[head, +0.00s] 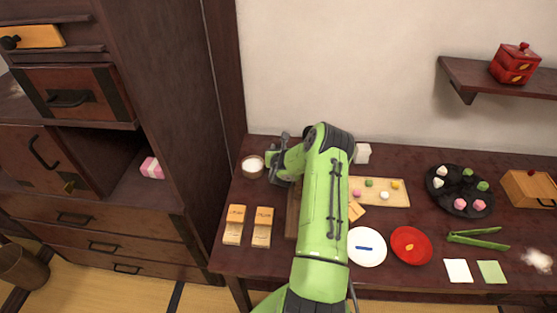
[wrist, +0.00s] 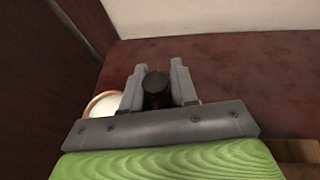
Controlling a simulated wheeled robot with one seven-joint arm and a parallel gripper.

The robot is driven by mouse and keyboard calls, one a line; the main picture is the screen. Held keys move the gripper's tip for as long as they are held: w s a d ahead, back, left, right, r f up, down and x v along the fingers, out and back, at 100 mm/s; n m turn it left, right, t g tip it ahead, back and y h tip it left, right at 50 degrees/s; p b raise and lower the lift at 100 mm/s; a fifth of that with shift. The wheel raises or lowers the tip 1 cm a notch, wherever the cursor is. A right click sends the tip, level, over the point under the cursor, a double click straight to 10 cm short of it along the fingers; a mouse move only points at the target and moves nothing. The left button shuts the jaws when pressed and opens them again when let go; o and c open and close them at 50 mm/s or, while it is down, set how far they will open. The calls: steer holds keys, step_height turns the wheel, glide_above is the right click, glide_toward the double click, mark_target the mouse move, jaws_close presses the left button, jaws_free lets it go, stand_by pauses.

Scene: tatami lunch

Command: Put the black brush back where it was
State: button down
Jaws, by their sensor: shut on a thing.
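My gripper (wrist: 156,72) is shut on a dark, round-ended thing, the black brush (wrist: 156,84), which sits between the two grey fingers in the wrist view. In the head view my gripper (head: 282,152) is over the back left of the dark wooden table (head: 330,282), just right of a small bowl with white contents (head: 252,167). The brush is hard to tell from the gripper there. The bowl also shows in the wrist view (wrist: 100,106), left of the fingers and partly hidden. My green arm hides part of the table's middle.
Two wooden-topped boxes (head: 235,225) (head: 263,227) stand at the front left. A tray of sweets (head: 400,199), a white plate (head: 366,258), a red plate (head: 411,259) and a black plate (head: 460,210) lie to the right. A tall cabinet (head: 180,120) rises left of the table.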

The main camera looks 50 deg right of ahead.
steer(key=shift+f+b, duration=0.45)
steer(key=shift+f, duration=1.4)
steer(key=c, duration=0.9)
jaws_free()
